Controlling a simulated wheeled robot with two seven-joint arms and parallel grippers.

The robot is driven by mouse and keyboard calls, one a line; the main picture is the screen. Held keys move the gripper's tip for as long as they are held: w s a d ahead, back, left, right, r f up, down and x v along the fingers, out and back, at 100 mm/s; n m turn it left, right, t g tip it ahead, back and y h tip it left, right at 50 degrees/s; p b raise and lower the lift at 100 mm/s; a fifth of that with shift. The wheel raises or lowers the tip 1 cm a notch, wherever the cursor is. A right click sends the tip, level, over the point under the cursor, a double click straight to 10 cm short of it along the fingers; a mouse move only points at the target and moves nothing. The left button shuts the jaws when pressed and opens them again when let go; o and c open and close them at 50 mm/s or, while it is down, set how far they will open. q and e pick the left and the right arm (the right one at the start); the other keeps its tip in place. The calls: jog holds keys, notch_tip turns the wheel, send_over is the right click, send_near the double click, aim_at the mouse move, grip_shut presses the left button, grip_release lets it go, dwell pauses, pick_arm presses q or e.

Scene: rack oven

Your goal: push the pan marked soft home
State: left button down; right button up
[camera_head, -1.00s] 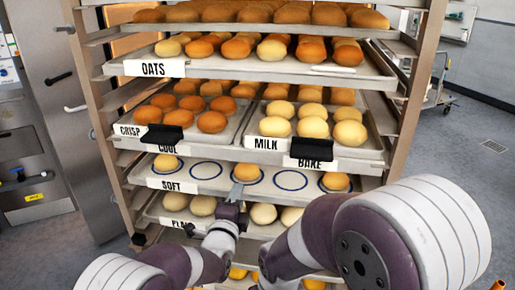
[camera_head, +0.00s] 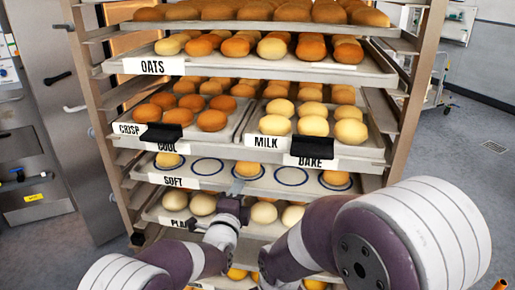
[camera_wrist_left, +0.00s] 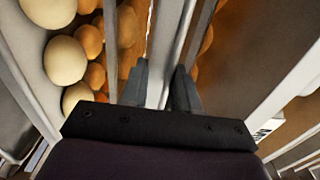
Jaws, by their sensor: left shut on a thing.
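The pan marked SOFT (camera_head: 225,183) is a pale tray in the middle of the rack, with dark rings printed on it. My left gripper (camera_head: 236,188) is at the middle of this edge, shut on the rim. In the left wrist view the fingers (camera_wrist_left: 160,88) stand on both sides of a light metal strip. My right gripper is out of view.
Above is a shelf with the MILK pan (camera_head: 268,144) and the CRISP pan (camera_head: 127,129), with black clips over its front. The PLAIN pan (camera_head: 172,222) of buns is just below. Rack uprights (camera_head: 408,110) stand on both sides. Open floor (camera_head: 470,190) lies to the right.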

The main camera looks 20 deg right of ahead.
pick_arm(q)
jog(key=shift+r, duration=0.3)
jog(key=c, duration=0.8)
grip_release()
jog(key=shift+o, duration=0.2)
jog(key=b+v, duration=0.2)
jog(key=v, duration=1)
jog(key=shift+s+a+f, duration=0.2)
jog(key=shift+s+a, duration=0.05)
jog(key=shift+s, duration=0.05)
